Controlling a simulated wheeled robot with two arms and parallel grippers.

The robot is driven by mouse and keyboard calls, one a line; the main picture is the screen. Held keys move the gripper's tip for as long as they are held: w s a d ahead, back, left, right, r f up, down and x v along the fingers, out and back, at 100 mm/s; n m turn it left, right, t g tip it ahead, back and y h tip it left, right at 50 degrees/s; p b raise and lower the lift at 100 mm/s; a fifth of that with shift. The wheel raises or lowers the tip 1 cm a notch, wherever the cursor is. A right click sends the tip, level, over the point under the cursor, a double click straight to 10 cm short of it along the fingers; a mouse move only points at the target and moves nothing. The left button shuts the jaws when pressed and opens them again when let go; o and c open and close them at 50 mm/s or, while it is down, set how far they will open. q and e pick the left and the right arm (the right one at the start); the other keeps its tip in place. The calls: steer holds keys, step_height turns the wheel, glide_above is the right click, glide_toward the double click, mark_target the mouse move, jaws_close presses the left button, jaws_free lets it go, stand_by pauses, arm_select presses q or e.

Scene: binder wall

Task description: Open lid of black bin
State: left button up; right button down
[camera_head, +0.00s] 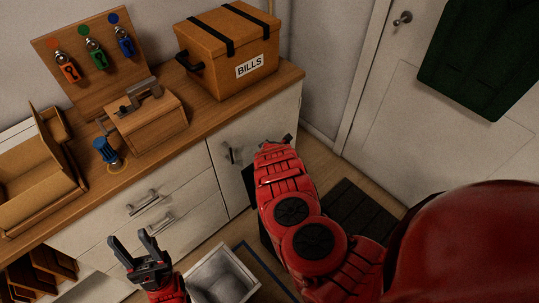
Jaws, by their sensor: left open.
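A black object, likely the black bin (266,236), stands on the floor against the cabinet, mostly hidden behind my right arm. A dark panel (249,184) shows above it beside the cabinet door; I cannot tell whether it is the lid, or how the lid stands. My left gripper (131,240) is open and empty at the lower left, in front of the drawers and apart from the bin. My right gripper (287,139) is beyond the red forearm, near the cabinet door; only a small dark tip shows, so its fingers cannot be made out.
An open pale-grey container (240,271) stands at the bottom, right of my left gripper. The wooden counter (212,118) holds a BILLS box (230,60), a key board (108,20) and a wooden box (150,128). A dark slatted mat (358,216) lies before the white door (400,90).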

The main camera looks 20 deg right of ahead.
steer(key=shift+w+a+r, duration=0.1)
steer(key=shift+w+a, duration=0.1)
steer(key=c, duration=0.8)
jaws_free()
steer(key=shift+o, duration=0.2)
steer(key=shift+s+a+r+p, duration=0.2)
steer(key=shift+s+r+p, duration=0.2)
steer(key=shift+p, duration=0.1)
steer(key=p+v, duration=1.4)
steer(key=v, duration=0.2)
steer(key=shift+s+d, duration=0.15)
steer(key=shift+d, duration=0.05)
